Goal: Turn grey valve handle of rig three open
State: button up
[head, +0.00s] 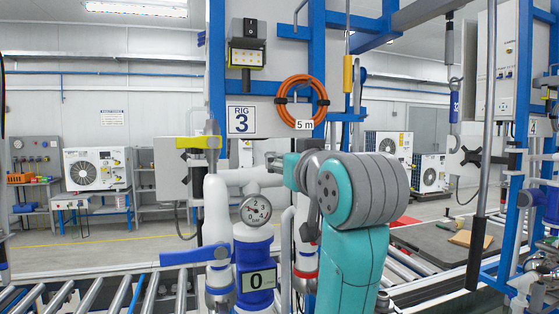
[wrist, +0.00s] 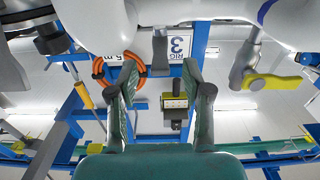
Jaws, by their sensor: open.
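The grey valve handle (wrist: 160,48) shows in the wrist view as a short grey lever against the white pipe (wrist: 150,14). My gripper (wrist: 161,68) is open, with one teal finger on each side of the handle and a visible gap to each. I cannot tell how deep the handle sits between the fingers. In the head view my gripper (head: 273,161) is by the white pipework under the rig three sign (head: 241,120), partly hidden by my wrist. The grey handle cannot be made out there.
A yellow valve handle (head: 198,142) is left of my gripper, also in the wrist view (wrist: 272,82). A blue handle (head: 195,255) is lower left.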

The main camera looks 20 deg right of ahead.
jog(key=shift+w, duration=2.35)
grip_shut()
